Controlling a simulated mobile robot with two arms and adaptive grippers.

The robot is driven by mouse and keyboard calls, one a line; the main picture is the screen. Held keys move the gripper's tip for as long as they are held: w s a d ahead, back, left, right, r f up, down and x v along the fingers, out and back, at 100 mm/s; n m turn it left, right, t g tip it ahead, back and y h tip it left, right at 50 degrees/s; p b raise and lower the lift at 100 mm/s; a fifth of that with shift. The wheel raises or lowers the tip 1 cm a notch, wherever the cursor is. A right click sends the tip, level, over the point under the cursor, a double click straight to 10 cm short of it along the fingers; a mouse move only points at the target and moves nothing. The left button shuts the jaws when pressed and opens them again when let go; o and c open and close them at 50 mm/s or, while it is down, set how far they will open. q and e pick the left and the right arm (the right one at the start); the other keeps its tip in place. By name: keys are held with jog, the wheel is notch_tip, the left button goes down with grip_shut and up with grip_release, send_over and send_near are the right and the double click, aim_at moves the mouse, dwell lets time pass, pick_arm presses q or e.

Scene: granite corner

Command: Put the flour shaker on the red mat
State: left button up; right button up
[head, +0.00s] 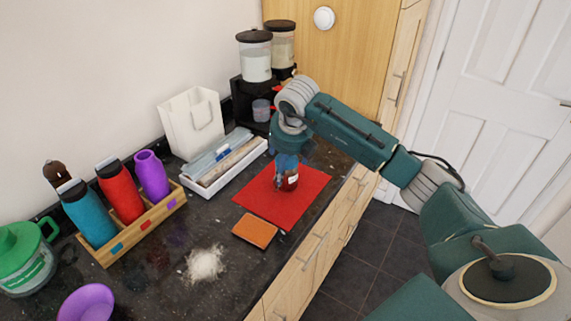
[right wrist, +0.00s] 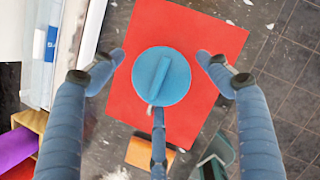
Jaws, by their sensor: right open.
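The red mat (head: 262,206) lies flat on the dark counter near its front edge, and it fills the middle of the right wrist view (right wrist: 200,30). A small clear jar with a blue top, which I take for the flour shaker (head: 288,182), stands upright on the mat. In the right wrist view its round blue lid (right wrist: 174,85) with a raised bar shows from above. My right gripper (head: 287,158) is open right over the shaker, its fingers spread around the lid with gaps on both sides. My left gripper is not in view.
An orange sponge (head: 255,231) lies at the mat's near edge, and a white powder heap (head: 205,264) is left of it. A white tray (head: 246,163) with boxes sits behind the mat. A wooden rack (head: 145,225) holds bottles at left.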

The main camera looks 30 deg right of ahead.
jog(key=b+v, duration=0.2)
jog(key=v, duration=0.9)
